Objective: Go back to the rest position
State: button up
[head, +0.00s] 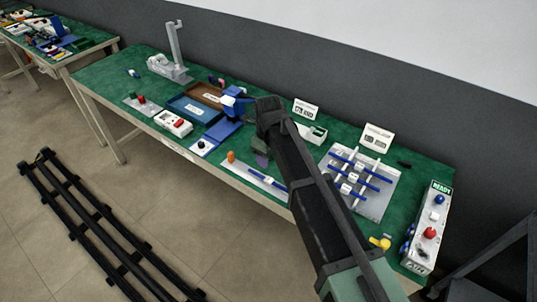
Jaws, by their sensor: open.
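My arm reaches up from the lower right across the green-topped workbench (112,72). Its dark end is above the middle of the bench. My gripper (261,152) hangs below that end, small and partly hidden by the arm. It is open, and I see nothing held in it. I cannot tell how high it is above the bench top.
Blue parts (228,122), an orange-knobbed plate (245,168) and a white rack with blue rods (358,183) are close to the arm. A button panel (428,228) stands at the right end. Black rails (95,225) lie on the floor.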

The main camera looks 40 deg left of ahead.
jog(key=d+n, duration=0.9)
jog(key=d, duration=1.7)
jog(key=s+d+r+n+p, duration=0.1)
jog(key=d+n, duration=0.8)
jog(key=d, duration=1.8)
jog(key=shift+d, duration=0.3)
